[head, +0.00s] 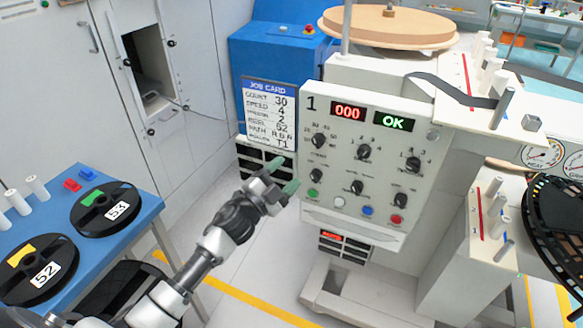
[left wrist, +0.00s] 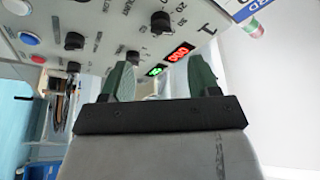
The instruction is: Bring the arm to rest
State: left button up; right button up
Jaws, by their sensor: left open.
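My left arm comes in from the lower left in the head view. Its left gripper (head: 283,178) is open and empty, with green fingertips in front of the left side of the control panel (head: 335,155). It is near the green button and just below the job card (head: 270,113). A gap between the fingers and the panel cannot be judged. In the left wrist view the two green fingers (left wrist: 160,82) stand apart with nothing between them, and the panel's knobs and lit displays show beyond. The displays read 000 in red and OK in green. My right gripper is not in view.
A blue table (head: 140,182) at the left holds black reels marked 52 and 53 (head: 105,208), white pegs and small red and blue blocks. Grey cabinets (head: 75,105) stand behind. A large black reel (head: 558,225) is at the right. Floor between table and machine is clear.

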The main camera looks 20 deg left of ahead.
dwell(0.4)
